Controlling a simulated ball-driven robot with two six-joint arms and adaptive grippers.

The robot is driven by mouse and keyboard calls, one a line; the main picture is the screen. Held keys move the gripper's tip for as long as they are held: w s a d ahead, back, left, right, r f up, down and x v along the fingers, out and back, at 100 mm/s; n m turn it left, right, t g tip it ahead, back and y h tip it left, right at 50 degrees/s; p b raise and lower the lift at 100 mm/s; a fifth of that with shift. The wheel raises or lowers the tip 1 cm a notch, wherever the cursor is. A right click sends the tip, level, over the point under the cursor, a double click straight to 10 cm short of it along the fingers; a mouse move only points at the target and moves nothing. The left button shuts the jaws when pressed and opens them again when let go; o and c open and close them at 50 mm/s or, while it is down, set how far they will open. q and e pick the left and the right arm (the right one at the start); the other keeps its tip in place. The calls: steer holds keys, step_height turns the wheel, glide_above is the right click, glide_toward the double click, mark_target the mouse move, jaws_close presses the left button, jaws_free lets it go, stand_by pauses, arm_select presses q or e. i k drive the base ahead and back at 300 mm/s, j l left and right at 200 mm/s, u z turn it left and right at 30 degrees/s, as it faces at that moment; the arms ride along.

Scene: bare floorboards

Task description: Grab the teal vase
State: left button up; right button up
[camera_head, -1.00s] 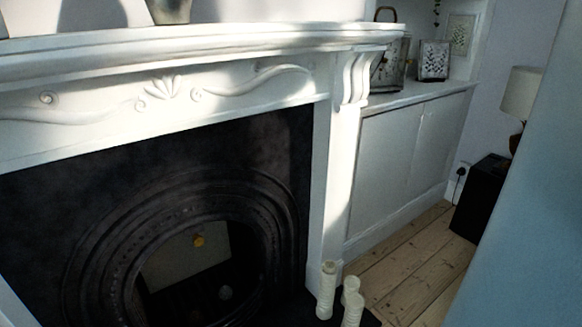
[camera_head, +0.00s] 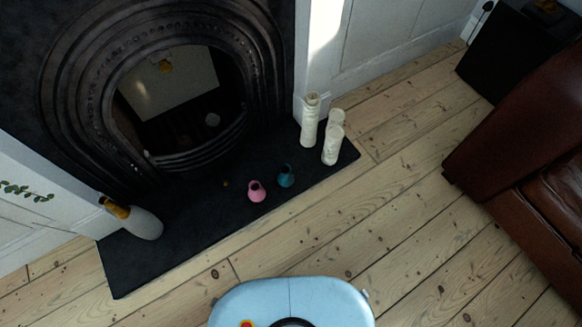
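The small teal vase (camera_head: 286,177) stands on the dark hearth slab (camera_head: 190,235) in front of the fireplace. A pink vase (camera_head: 257,191) of similar size stands just to its left, nearer to me. Nothing covers the teal vase. Neither of my grippers shows in the head view, so I cannot see their state.
White candle-like pillars (camera_head: 310,120) stand at the hearth's right end. A grey-white vase (camera_head: 143,222) leans at its left end. A brown leather sofa (camera_head: 505,140) and a black box (camera_head: 505,50) are at right. Bare floorboards (camera_head: 400,225) lie clear before the hearth.

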mark_target(286, 178)
steer(key=i+l, duration=0.15)
steer(key=l, duration=0.15)
steer(key=i+l+u, duration=0.15)
steer(key=l, duration=0.2)
steer(key=i+l, duration=0.15)
steer(key=l, duration=0.2)
steer(key=i+l+u, duration=0.15)
steer(key=l, duration=0.15)
steer(key=u, duration=1.2)
